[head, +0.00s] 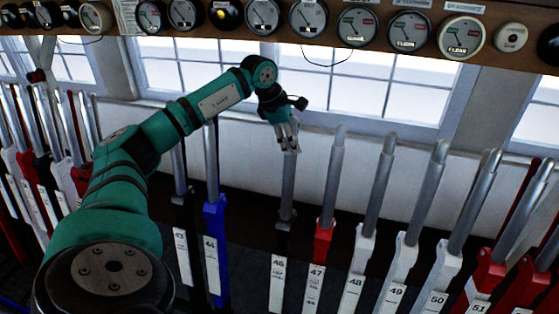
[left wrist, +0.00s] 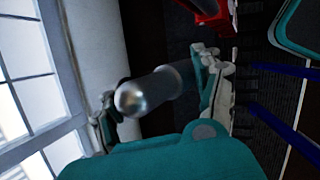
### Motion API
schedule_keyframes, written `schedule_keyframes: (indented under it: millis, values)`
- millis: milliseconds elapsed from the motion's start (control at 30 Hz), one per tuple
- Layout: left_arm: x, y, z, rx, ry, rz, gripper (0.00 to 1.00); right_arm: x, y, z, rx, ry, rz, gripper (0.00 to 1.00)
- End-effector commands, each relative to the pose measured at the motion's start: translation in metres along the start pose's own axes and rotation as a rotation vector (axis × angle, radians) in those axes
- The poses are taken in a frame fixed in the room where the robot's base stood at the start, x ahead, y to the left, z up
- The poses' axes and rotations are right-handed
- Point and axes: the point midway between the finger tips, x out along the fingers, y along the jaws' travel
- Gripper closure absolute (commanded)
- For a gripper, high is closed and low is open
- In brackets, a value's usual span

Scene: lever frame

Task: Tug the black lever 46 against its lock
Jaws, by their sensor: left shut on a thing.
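The black lever 46 (head: 285,215) stands upright in the row, with its white plate marked 46 (head: 278,275) low on its front. My left gripper (head: 289,143) is shut on the top of its steel handle, reaching it from the upper left. In the left wrist view the rounded steel end of the handle (left wrist: 140,97) lies between the two fingers of my left gripper (left wrist: 158,95). The fingers cover the handle's top in the head view. My right gripper is in neither view.
The red lever 47 (head: 325,240) stands close on the right, with white levers such as 48 (head: 357,265) beyond it. The blue lever 44 (head: 215,245) is on the left, with a gap before 46. A shelf of dials (head: 308,16) runs above, in front of windows.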

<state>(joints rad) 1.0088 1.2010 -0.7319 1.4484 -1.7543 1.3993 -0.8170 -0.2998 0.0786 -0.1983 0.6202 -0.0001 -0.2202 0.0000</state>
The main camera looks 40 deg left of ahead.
Motion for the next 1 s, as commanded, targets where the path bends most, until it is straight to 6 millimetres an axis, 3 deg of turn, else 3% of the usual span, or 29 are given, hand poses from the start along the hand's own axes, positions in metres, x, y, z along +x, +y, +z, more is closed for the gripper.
schedule_keyframes:
  millis: [500, 1000]
  values:
    - [-0.005, 0.008, 0.000, -0.001, -0.007, 0.029, 0.92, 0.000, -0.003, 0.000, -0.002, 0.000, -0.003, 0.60]
    - [-0.014, -0.006, 0.001, -0.002, -0.009, 0.030, 0.92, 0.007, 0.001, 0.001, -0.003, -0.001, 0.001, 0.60]
